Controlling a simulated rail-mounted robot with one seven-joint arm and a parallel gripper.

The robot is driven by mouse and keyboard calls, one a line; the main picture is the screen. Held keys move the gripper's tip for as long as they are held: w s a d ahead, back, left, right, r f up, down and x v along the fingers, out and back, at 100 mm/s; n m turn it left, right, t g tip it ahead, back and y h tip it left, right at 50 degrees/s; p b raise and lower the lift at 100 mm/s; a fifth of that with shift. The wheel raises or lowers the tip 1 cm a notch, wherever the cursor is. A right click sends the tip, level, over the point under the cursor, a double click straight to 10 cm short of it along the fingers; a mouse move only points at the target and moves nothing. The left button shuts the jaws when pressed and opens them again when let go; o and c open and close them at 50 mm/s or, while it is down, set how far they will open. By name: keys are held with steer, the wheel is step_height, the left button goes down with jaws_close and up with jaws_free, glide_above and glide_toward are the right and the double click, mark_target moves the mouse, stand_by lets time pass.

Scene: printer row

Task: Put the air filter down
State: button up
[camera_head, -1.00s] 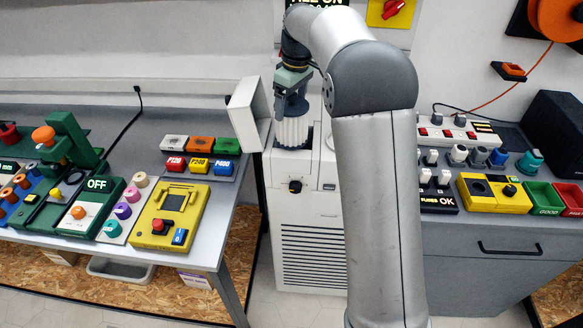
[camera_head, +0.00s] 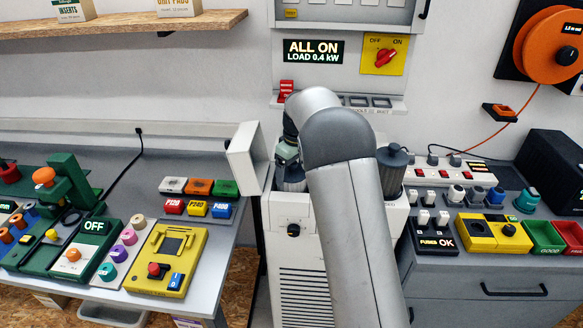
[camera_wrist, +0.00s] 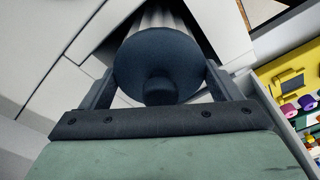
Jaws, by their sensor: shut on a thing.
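The air filter is a pleated pale cylinder with a dark round end cap and knob. In the wrist view the filter (camera_wrist: 160,65) sits between the two fingers of my gripper (camera_wrist: 158,85), which is shut on it. In the head view the filter (camera_head: 291,184) is at the top left opening of the white machine (camera_head: 305,255), below my gripper (camera_head: 288,165). My arm hides part of the opening. I cannot tell whether the filter rests on anything inside.
An open white door (camera_head: 247,158) stands close to the left of my gripper. A dark-capped grey cylinder (camera_head: 393,170) stands at the machine's right, behind my arm. The left bench (camera_head: 228,222) holds a yellow device (camera_head: 168,262) and coloured blocks. A power strip (camera_head: 452,172) lies at right.

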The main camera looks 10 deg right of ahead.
steer(key=shift+f+b, duration=0.5)
steer(key=shift+f, duration=0.15)
steer(key=o, duration=1.3)
steer(key=shift+r, duration=0.1)
